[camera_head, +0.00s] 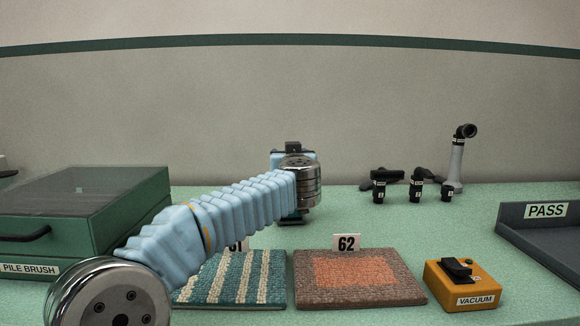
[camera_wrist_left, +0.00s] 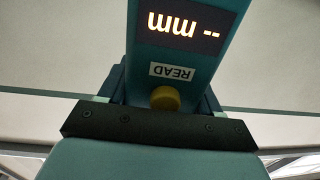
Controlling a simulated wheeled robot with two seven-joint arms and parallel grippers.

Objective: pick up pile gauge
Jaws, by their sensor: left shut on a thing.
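The pile gauge (camera_wrist_left: 185,45) fills the upper middle of the left wrist view. It is a teal body with a lit display reading "-- mm", a READ label and a yellow button, all upside down there. My left gripper (camera_wrist_left: 158,125) is shut on it. In the head view my left arm reaches across from the lower left and ends above the bench behind the samples. Its wrist hides most of the gripper and the gauge there, so contact with the bench cannot be told. My right gripper is not in view.
A green PILE BRUSH case (camera_head: 85,205) stands left. Carpet samples (camera_head: 235,278) and 62 (camera_head: 358,278) lie in front, beside an orange VACUUM box (camera_head: 461,286). Small black numbered pieces (camera_head: 417,190) and an upright pipe (camera_head: 456,165) stand behind. A PASS tray (camera_head: 545,235) is at right.

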